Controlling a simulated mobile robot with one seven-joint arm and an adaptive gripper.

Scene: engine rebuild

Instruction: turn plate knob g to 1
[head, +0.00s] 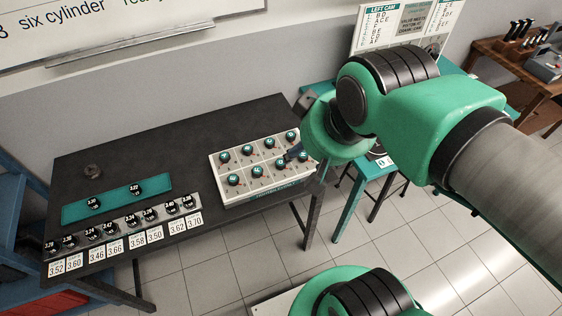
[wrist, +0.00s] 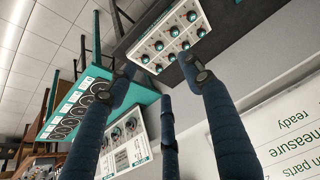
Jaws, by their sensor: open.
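The knob plate (head: 228,200) is a white box at the right end of the dark table, with several teal-capped knobs in two rows. Its knob letters are too small to read, so I cannot tell which knob is g. In the wrist view the knob plate (wrist: 203,45) lies upper middle, beyond the spread blue fingers of my gripper (wrist: 157,75). The gripper is open and empty. I cannot tell whether a finger touches a knob.
A teal table (head: 345,225) with a sign board (head: 408,28) stands to the right.

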